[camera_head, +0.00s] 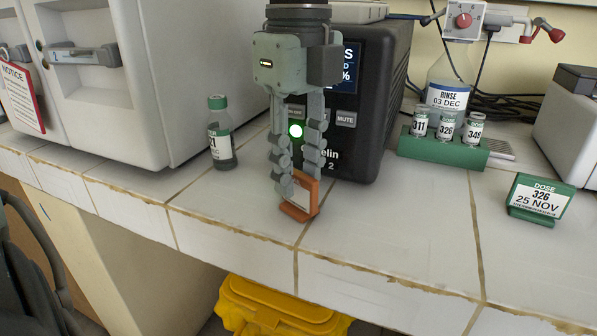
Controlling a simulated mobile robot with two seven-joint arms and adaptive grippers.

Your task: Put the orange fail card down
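The orange fail card (299,211) shows in the head view near the bench's front edge, in front of the black device. It has an orange frame and foot and a pale face partly hidden by the fingers. My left gripper (298,183) points down from above and is shut on the card, one finger at each side. The card's foot is at or very close to the tiled bench top (400,220); I cannot tell whether it touches. My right gripper is not in view.
Behind stands the black device (385,95) with a screen and MUTE button. A small bottle (221,135) stands left. A green rack (443,148) with vials and a green dose card (537,199) are at right. A yellow bin (275,308) is below the edge. Bench right of my gripper is clear.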

